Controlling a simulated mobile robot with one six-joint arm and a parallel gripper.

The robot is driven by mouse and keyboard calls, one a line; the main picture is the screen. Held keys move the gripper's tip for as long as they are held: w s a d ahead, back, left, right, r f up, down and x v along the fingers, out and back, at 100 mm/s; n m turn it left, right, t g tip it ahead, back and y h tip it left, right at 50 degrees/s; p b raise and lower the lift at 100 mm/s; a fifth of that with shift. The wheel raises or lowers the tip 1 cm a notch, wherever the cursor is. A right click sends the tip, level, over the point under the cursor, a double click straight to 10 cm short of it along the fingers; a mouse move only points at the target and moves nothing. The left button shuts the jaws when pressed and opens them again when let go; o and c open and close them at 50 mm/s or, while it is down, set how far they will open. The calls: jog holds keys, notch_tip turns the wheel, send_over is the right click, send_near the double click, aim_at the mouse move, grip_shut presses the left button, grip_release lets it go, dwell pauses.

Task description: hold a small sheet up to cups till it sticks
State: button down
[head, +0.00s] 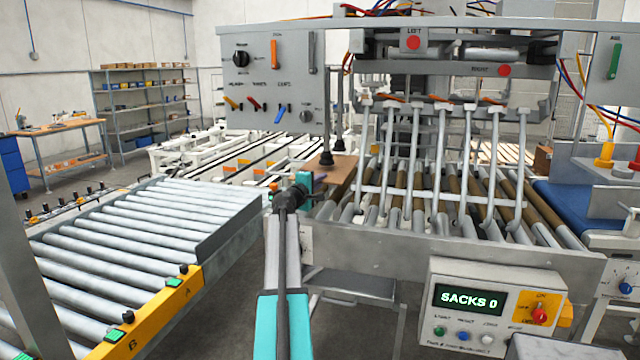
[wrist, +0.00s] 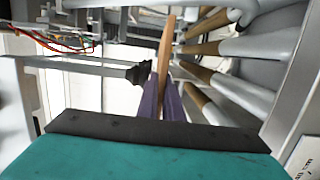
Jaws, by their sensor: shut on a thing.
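A small brown sheet (head: 342,178) is level under the dark suction cups (head: 326,158) hanging on rods below the grey control panel. My gripper (head: 312,186) is shut on the sheet's near left edge. In the wrist view the sheet (wrist: 166,48) shows edge-on between the purple fingers of my gripper (wrist: 162,95). There, a black ribbed cup (wrist: 139,74) on a grey rod is right against or very close to the sheet's face. I cannot tell whether it touches. The second cup's contact with the sheet is also unclear.
Grey and brown rollers (head: 400,215) with white slanted bars lie right of the sheet. A grey frame beam (head: 450,255) runs in front of them. A roller conveyor (head: 140,225) stands at the left. A control box (head: 490,310) reads SACKS 0.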

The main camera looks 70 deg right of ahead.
jog(key=shift+w+d+b, duration=0.1)
jog(key=shift+d+b, duration=0.35)
jog(key=shift+d, duration=1.6)
jog(key=shift+r+p, duration=0.4)
jog(key=shift+r, duration=0.45)
dwell(0.5)
jog(key=c, duration=1.8)
grip_release()
jog(key=shift+c, duration=0.2)
jog(key=shift+a, duration=0.15)
jog(key=w+a+b, duration=0.1)
jog(key=a+b, duration=0.1)
jog(key=a, duration=1.1)
jog(key=shift+w+a, duration=0.2)
jog(key=shift+w, duration=0.1)
